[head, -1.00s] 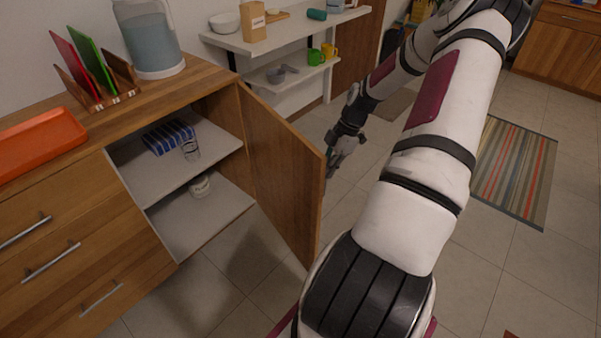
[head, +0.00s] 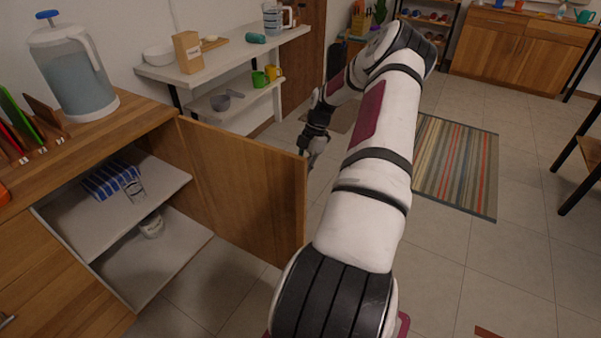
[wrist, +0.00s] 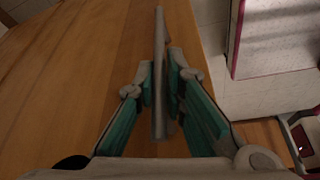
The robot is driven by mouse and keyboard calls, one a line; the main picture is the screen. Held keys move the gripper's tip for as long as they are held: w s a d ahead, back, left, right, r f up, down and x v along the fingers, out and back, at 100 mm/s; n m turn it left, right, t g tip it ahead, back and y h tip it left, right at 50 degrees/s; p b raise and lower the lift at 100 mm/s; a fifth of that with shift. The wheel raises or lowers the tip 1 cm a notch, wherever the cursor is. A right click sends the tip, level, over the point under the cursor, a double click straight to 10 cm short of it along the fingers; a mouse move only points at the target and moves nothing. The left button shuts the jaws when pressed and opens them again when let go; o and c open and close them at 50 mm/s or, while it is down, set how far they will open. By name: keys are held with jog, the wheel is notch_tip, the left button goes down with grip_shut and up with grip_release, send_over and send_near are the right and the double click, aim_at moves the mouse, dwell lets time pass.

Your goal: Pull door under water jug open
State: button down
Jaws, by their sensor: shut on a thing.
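The wooden door (head: 248,185) under the water jug (head: 75,75) stands wide open, swung out from the cabinet. The jug has a blue lid and stands on the cabinet top. My gripper (head: 313,152) is at the door's far outer side by its free edge, partly hidden by the door. In the wrist view, my gripper (wrist: 160,88) is shut on the grey bar handle (wrist: 159,45), with a teal-padded finger on each side of it. The door's wooden face (wrist: 90,60) fills the left of that view.
Inside the cabinet are a blue-and-white striped item (head: 110,180), a glass (head: 134,190) and a small white jar (head: 151,226). A white shelf unit (head: 215,65) with cups stands behind the door. Open tiled floor and a striped rug (head: 455,165) lie to the right.

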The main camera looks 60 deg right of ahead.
jog(key=c, duration=1.7)
grip_release()
jog(key=v, duration=1.2)
jog(key=shift+r, duration=0.1)
